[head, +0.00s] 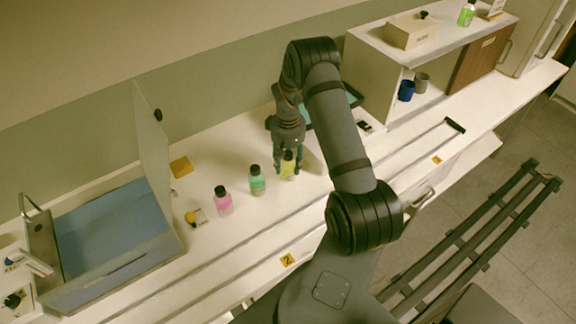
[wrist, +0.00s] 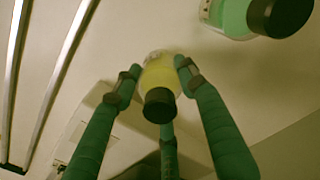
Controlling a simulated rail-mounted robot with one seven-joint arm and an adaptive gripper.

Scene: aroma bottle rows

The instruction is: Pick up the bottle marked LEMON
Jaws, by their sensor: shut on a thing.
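A yellow bottle (head: 289,168) with a black cap stands on the white counter at the right end of a short row. My gripper (head: 286,165) comes down over it from above and is shut on it. In the wrist view the yellow bottle (wrist: 160,76) sits between the green fingers of my gripper (wrist: 157,72), its black cap toward the camera. A green bottle (head: 257,181) and a pink bottle (head: 223,201) stand upright to the left. The green bottle also shows at the top right of the wrist view (wrist: 232,15). No LEMON marking is readable.
A blue-lined open box (head: 110,235) with a raised clear panel (head: 153,150) stands at left. A yellow square (head: 181,167) lies behind the row. At right, a white shelf (head: 372,62) holds cups beneath. Counter between gripper and shelf is partly hidden by my arm.

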